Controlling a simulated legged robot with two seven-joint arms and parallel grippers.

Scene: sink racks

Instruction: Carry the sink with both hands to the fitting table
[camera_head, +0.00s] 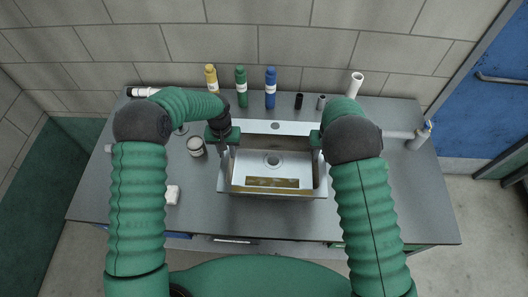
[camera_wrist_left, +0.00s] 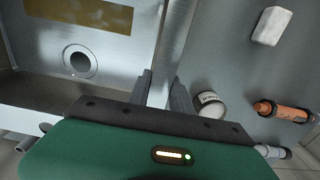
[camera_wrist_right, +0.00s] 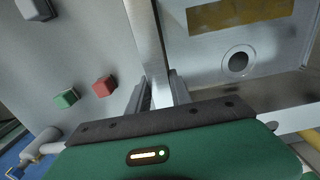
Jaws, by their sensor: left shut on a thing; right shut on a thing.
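The steel sink (camera_head: 240,172) is a rectangular basin with a round drain and a brownish patch on its floor. It is over the middle of a grey table (camera_head: 400,205); I cannot tell whether it rests on it or hangs just above. My left gripper (camera_head: 224,148) is shut on the sink's left wall, and its fingers straddle the rim in the left wrist view (camera_wrist_left: 163,92). My right gripper (camera_head: 317,148) is shut on the right wall, as the right wrist view (camera_wrist_right: 160,92) also shows. I cannot tell whether this is the fitting table.
Yellow (camera_head: 211,79), green (camera_head: 241,87) and blue (camera_head: 270,88) bottles stand along the back by the block wall. A tin (camera_head: 196,146) and a white block (camera_head: 173,194) are left of the sink. A white pipe (camera_head: 356,84) stands at back right. A blue door (camera_head: 495,105) is at right.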

